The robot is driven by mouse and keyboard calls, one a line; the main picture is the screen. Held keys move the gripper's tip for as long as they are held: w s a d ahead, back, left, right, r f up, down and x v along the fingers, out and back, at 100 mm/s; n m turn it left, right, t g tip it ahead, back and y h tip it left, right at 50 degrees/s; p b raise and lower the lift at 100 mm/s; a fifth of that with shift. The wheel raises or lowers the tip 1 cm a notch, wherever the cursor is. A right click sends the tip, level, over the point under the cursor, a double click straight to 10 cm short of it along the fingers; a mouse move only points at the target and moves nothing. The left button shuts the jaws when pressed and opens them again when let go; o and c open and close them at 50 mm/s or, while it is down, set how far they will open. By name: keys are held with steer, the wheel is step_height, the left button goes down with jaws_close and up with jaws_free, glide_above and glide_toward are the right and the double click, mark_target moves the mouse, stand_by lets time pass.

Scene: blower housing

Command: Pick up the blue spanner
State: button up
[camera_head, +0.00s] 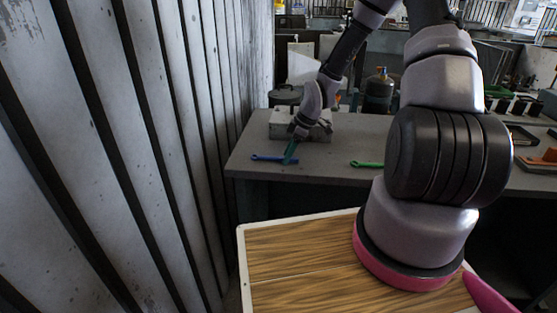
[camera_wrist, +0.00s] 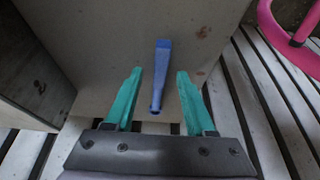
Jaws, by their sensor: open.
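The blue spanner (camera_head: 268,157) lies on the grey table near its left front corner in the head view. In the wrist view the blue spanner (camera_wrist: 160,75) points lengthwise between the two teal fingers, a little beyond their tips. My gripper (camera_head: 289,160) is at the table's left end, just to the right of the spanner's visible part. In the wrist view my gripper (camera_wrist: 159,74) is open, with one finger on each side of the spanner. I see no finger touching it, and the height gap is hard to judge.
A green spanner (camera_head: 367,164) lies on the grey table (camera_head: 335,155) to the right. A grey block-like thing (camera_head: 300,126) stands behind my gripper. A corrugated wall (camera_head: 180,130) rises close on the left. An orange tool (camera_head: 546,160) lies at the far right.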

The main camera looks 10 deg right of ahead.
steer(key=shift+f, duration=0.1)
stand_by(0.4)
steer(key=shift+c, duration=0.6)
jaws_close()
step_height(320, 180, up, 10)
stand_by(0.3)
